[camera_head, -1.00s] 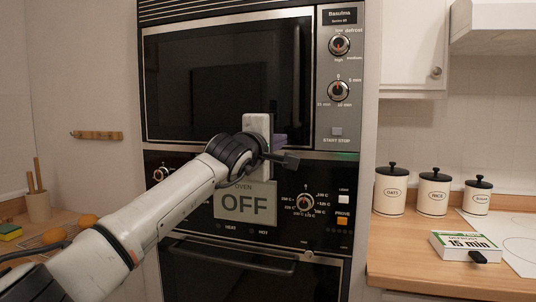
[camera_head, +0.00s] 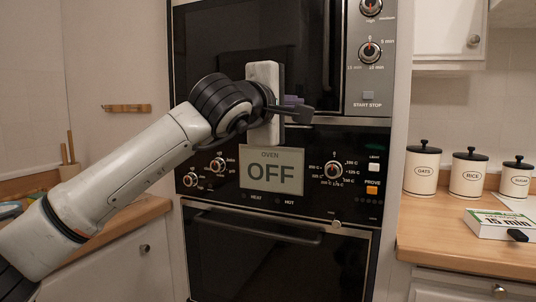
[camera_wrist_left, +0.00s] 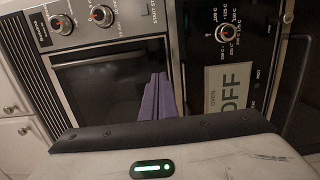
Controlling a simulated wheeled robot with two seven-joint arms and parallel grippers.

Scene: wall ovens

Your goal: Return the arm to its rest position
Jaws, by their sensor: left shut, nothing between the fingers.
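My left arm (camera_head: 135,165) comes in from the left in the head view, bent at its wrist joint in front of the wall oven. My left gripper (camera_head: 296,101) is in front of the upper oven's lower right part, above the OFF sign. Its purple fingers also show in the left wrist view (camera_wrist_left: 159,90), close together with nothing between them. The white wrist body and a dark part hide most of the fingers in the head view. I cannot tell the exact gap to the oven front. My right gripper is in neither view.
The upper oven (camera_head: 225,55) and lower oven door (camera_head: 270,255) are shut, and its handle (camera_head: 250,225) sticks out. The OFF sign (camera_head: 273,172) is on the control panel. Right, a counter (camera_head: 450,245) bears canisters (camera_head: 423,172) and a 15 min box (camera_head: 500,223). Another counter is left.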

